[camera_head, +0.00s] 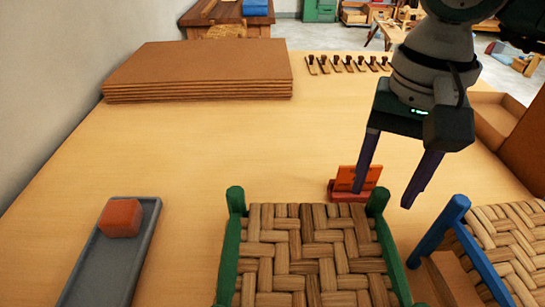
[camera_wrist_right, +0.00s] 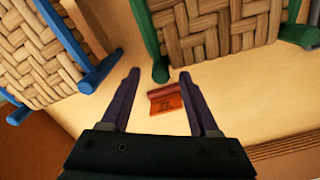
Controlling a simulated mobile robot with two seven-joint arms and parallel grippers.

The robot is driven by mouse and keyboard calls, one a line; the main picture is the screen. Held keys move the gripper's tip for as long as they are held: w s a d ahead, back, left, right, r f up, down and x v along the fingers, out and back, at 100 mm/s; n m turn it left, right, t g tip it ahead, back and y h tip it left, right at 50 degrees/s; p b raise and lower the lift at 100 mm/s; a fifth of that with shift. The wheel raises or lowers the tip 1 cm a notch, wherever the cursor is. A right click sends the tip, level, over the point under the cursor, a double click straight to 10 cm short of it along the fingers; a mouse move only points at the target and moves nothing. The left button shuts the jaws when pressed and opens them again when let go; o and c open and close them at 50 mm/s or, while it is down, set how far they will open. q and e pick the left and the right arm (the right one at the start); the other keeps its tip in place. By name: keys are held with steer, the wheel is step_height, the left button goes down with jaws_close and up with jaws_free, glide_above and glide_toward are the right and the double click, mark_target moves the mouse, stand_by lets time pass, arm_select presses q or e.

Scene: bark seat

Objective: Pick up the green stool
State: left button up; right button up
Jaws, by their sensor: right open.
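The green stool (camera_head: 229,250) stands at the front middle of the table in the head view, with green posts and rails and a woven bark seat (camera_head: 310,252). Its near part is cut off by the picture's bottom edge. In the right wrist view the green stool (camera_wrist_right: 151,40) shows at the top, beyond the fingertips. My right gripper (camera_head: 383,198) is open and empty, above the table near the stool's far right post. It also shows in the right wrist view (camera_wrist_right: 160,80), fingers spread, apart from the stool. My left gripper is not in view.
A blue stool (camera_head: 440,228) stands right of the green one. A small orange-red stand (camera_head: 350,188) sits just behind the green stool. A grey tray (camera_head: 90,275) with an orange block (camera_head: 121,217) is left. Brown sheets (camera_head: 200,70) are stacked behind. The table's middle is clear.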

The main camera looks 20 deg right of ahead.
steer(key=shift+f, duration=0.2)
jaws_close()
stand_by(0.3)
steer(key=shift+a+r, duration=0.1)
stand_by(0.9)
